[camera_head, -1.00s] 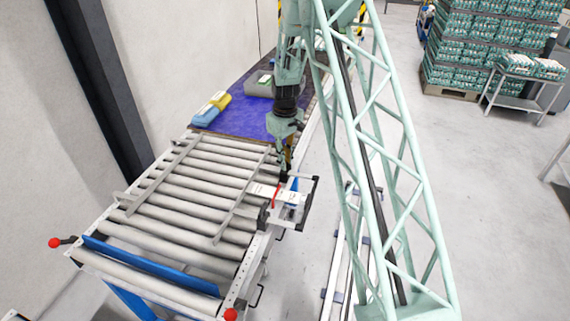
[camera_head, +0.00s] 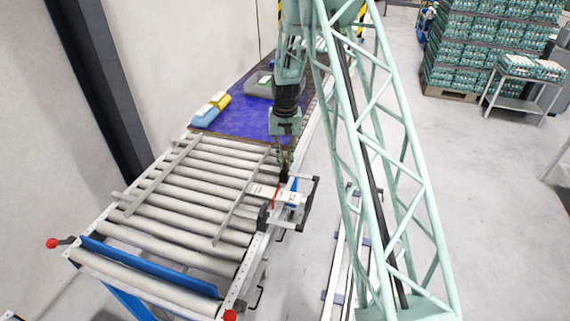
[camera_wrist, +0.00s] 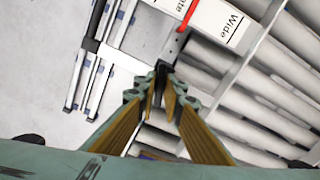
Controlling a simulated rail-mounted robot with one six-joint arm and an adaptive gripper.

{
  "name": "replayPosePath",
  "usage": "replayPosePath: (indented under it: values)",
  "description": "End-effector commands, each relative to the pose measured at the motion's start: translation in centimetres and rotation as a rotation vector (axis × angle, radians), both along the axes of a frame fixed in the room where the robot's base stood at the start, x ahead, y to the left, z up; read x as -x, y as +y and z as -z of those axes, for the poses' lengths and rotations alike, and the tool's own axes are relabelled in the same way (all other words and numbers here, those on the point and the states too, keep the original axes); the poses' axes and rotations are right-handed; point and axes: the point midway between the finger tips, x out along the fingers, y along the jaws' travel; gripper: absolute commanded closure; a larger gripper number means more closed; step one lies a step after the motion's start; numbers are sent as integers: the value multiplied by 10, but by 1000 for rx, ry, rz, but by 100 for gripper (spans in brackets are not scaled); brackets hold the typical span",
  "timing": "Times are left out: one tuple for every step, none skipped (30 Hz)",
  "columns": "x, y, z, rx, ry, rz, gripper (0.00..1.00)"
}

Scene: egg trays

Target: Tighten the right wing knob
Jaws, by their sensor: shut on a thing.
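The knob shows as a dark spot (camera_head: 284,178) under the fingertips in the head view. The fingers hide much of it, so its wings and angle cannot be told. A guide rail (camera_head: 240,198) lies across the rollers to the left of the gripper.
A white label plate (camera_wrist: 218,20) with a red marker sits close to the fingertips. A metal bracket frame (camera_head: 313,195) juts out from the conveyor's right side. The conveyor rollers (camera_head: 190,190) are bare. A blue-purple mat (camera_head: 240,115) lies beyond, with a yellow-and-blue item (camera_head: 211,109).

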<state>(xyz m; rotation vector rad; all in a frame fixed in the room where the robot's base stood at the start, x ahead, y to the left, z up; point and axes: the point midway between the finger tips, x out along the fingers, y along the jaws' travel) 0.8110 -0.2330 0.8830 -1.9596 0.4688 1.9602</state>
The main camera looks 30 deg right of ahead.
Motion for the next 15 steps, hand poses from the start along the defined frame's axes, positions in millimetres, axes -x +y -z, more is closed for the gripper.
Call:
replayPosePath:
  values:
    - [0,0,0,0,-1,35,100]
    - [0,0,0,0,-1,57,100]
    - [0,0,0,0,-1,86,100]
    - [0,0,0,0,-1,107,100]
    - [0,0,0,0,-1,128,100]
    - [0,0,0,0,-1,154,100]
    - [0,0,0,0,-1,172,100]
    - [0,0,0,1,-1,190,100]
    - [0,0,0,1,-1,213,100]
    - [0,0,0,1,-1,227,100]
    - [0,0,0,1,-1,243,100]
    - [0,0,0,1,-1,259,100]
    - [0,0,0,1,-1,272,100]
    - [0,0,0,1,-1,282,100]
    - [0,0,0,1,-1,295,100]
